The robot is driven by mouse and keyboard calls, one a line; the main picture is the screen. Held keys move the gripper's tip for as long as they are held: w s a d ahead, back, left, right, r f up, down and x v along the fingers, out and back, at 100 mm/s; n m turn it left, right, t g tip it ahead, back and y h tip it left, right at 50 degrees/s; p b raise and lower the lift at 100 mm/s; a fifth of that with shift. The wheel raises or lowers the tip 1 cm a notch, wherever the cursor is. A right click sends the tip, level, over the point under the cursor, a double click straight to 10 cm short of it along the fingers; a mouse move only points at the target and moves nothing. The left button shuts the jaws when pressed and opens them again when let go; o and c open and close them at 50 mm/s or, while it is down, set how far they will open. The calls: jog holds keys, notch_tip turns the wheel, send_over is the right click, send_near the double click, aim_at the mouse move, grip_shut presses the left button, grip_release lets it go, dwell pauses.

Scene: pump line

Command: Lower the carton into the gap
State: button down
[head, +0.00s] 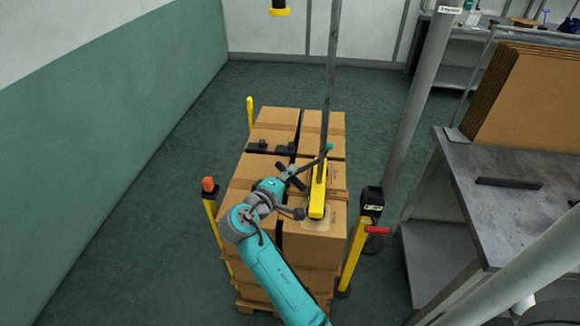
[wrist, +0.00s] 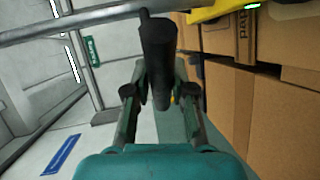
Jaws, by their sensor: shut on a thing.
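My gripper (head: 288,178) is at the left side of a yellow lifting head (head: 318,190). In the wrist view, its two fingers (wrist: 157,105) are shut on a dark round handle (wrist: 158,50). The yellow lifting head also shows at the top of the wrist view (wrist: 222,9). It sits over the front right carton (head: 308,248) of the stack, with a pale round patch on the carton's top below it. A long grey tube (head: 332,80) rises from the head. I cannot tell whether this carton rests on those below. My arm hides part of the front left cartons.
Brown cartons (head: 272,118) stand close together on a wooden pallet (head: 250,304). Yellow posts (head: 352,255) stand around it, one with an orange top (head: 208,184). A grey workbench (head: 520,215) with flat cardboard (head: 525,105) is at the right. The floor left of the pallet is clear.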

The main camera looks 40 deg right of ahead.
jog(key=shift+f, duration=0.1)
jog(key=c, duration=1)
grip_release()
jog(key=v, duration=1.2)
